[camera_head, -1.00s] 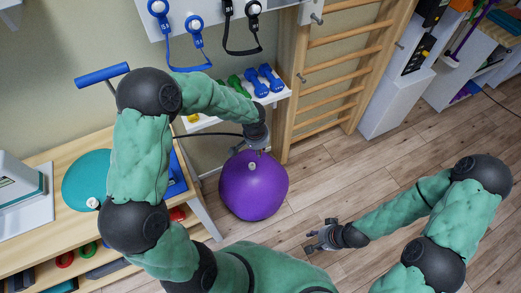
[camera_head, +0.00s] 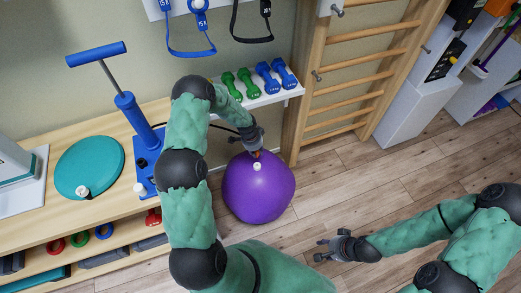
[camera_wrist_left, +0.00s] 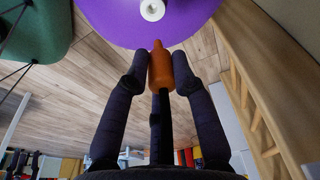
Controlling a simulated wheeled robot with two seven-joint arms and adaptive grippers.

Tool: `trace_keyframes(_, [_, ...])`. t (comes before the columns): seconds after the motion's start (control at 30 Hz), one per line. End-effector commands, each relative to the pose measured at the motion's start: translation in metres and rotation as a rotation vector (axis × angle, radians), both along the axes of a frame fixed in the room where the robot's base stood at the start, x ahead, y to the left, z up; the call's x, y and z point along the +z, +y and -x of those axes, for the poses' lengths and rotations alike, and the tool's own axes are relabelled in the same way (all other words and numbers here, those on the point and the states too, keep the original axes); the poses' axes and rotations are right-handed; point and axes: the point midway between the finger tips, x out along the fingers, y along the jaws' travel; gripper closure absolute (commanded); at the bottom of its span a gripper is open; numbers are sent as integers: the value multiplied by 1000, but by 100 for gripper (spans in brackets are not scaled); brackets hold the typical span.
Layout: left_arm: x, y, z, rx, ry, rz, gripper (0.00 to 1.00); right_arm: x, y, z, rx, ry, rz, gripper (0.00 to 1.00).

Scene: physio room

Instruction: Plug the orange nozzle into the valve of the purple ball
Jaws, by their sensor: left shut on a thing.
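The purple ball (camera_head: 258,195) rests on the floor beside the wooden bench, and its pale valve (camera_head: 257,167) faces up. My left gripper (camera_head: 255,149) is just above and behind the valve. It is shut on the orange nozzle (camera_head: 257,154). In the left wrist view the nozzle (camera_wrist_left: 160,70) sits between the fingers, its tip pointing toward the ball (camera_wrist_left: 110,15). The tip is apart from the white valve (camera_wrist_left: 152,9) in that picture. My right gripper (camera_head: 326,250) is open and empty, over the floor to the right of the ball.
A blue pump (camera_head: 135,115) and a teal disc (camera_head: 89,168) stand on the bench (camera_head: 45,213) at left. Dumbbells lie on a white shelf (camera_head: 245,103) behind the ball. Wooden wall bars (camera_head: 355,75) rise at the back. The floor (camera_head: 390,180) to the right is clear.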

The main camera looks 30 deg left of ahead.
Motion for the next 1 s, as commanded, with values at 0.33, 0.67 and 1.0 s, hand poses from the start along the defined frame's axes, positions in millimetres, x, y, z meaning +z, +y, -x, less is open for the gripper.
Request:
trace_keyframes(0.33, [-21, 0, 0, 0, 1, 1, 100, -15, 0, 0, 0, 0, 0, 60])
trace_keyframes(0.67, [-55, 0, 0, 0, 1, 0, 100, -37, 0, 0, 0, 0, 0, 60])
trace_keyframes(1.0, [-67, 0, 0, 1, -1, -1, 100, -45, 0, 0, 0, 0, 0, 60])
